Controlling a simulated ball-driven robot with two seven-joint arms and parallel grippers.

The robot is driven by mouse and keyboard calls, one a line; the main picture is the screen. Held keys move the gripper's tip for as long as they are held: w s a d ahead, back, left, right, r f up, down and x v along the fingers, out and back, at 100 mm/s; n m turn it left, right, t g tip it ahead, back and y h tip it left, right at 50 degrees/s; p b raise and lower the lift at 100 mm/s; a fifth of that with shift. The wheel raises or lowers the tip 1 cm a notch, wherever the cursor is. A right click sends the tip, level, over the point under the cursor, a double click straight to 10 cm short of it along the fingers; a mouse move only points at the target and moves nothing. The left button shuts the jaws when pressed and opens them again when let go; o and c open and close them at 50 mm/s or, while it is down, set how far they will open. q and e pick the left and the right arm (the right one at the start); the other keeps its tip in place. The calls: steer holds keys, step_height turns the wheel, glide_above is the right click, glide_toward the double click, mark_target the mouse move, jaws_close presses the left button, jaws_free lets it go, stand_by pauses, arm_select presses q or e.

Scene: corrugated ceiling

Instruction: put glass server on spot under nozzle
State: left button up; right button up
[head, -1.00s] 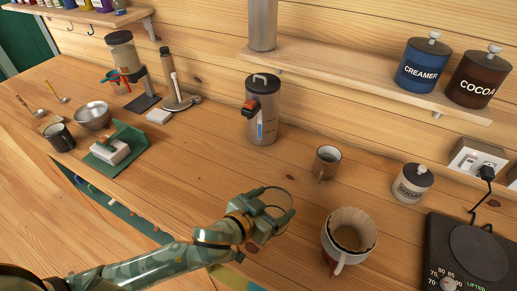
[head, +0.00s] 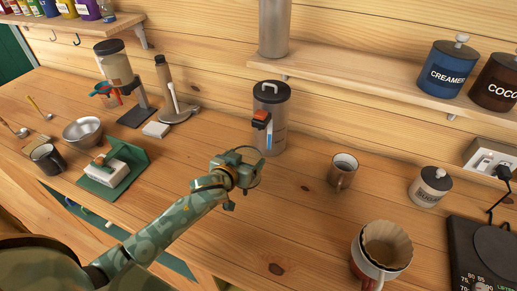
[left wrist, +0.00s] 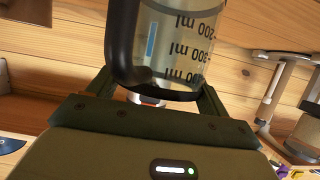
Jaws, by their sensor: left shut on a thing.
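My left gripper (head: 238,172) is shut on the glass server, a clear vessel with a dark band or handle and ml marks. The server (left wrist: 182,45) fills the top middle of the left wrist view, between my fingers. In the head view it is small and hard to make out against the wood, held in front of the silver canister (head: 270,105). The canister stands against the back wall and has an orange-red tap or nozzle (head: 261,119) on its front and a blue gauge strip. The spot under the nozzle is partly hidden by my gripper. My right gripper is not in view.
A brown mug (head: 342,172), a sugar jar (head: 430,188) and a dripper with a paper filter (head: 384,250) stand to the right. A green stand (head: 112,172), steel bowl (head: 84,132) and grinder (head: 116,66) are at left. A wall shelf (head: 370,70) overhangs the back.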

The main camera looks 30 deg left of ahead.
arm_select(q)
steer(key=b+x, duration=0.2)
steer(key=x, duration=0.8)
steer(key=shift+w+r, duration=0.15)
steer(key=o, duration=1.5)
